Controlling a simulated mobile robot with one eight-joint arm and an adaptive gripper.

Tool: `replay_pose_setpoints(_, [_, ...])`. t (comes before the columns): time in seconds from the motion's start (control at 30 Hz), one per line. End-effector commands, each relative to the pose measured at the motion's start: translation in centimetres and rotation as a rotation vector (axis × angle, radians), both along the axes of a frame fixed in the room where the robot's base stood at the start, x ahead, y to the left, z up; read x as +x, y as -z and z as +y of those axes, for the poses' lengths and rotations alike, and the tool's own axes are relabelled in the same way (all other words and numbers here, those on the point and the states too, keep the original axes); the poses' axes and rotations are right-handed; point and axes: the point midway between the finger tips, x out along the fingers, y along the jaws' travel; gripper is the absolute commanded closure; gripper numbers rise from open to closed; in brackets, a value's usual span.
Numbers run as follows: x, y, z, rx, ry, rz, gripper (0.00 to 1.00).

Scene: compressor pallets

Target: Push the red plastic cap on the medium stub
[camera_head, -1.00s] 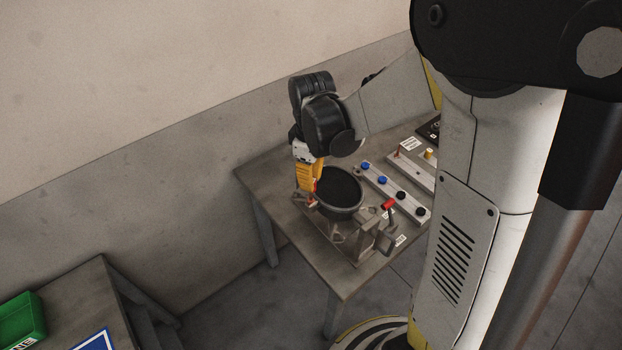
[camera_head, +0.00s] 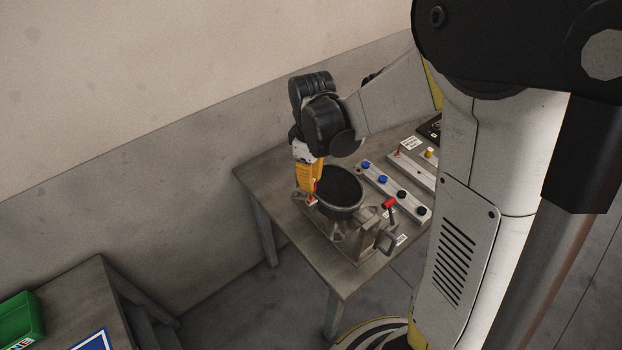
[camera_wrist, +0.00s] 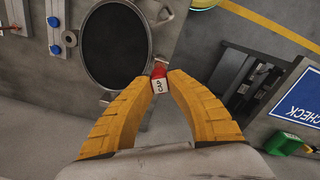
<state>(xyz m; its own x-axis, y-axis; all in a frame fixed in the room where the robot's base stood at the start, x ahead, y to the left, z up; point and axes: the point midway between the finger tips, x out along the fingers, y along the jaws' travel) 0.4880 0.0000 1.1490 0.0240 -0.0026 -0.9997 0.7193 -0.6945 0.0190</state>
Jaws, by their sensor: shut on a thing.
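My gripper (camera_wrist: 160,82) has its yellow fingers closed on the red cap (camera_wrist: 159,70), whose white tag reads "CAP". In the head view my gripper (camera_head: 309,194) points down beside the left edge of the dark round-topped compressor (camera_head: 345,208). The compressor also shows in the wrist view (camera_wrist: 115,88), with the cap just off its right rim. The medium stub cannot be made out for certain, and whether the cap touches it cannot be told.
The compressor sits in a metal fixture (camera_head: 362,245) with a red-handled clamp (camera_head: 389,203) on the grey table (camera_head: 262,180). A rail with blue and black caps (camera_head: 384,179) lies behind. A green bin (camera_head: 20,318) stands on another table at lower left.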

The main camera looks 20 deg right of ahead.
Motion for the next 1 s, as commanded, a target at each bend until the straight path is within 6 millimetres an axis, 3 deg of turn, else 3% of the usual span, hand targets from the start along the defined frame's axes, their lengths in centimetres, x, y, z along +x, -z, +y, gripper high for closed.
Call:
replay_pose_setpoints(0.73, [0.1, 2.0, 0.0, 0.000, 0.000, 0.000, 1.00])
replay_pose_setpoints(0.77, [0.1, 2.0, 0.0, 0.000, 0.000, 0.000, 0.79])
replay_pose_setpoints(0.83, [0.1, 1.9, 0.0, 0.000, 0.000, 0.000, 0.60])
replay_pose_setpoints(1.0, [0.1, 1.9, 0.0, 0.000, 0.000, 0.000, 0.60])
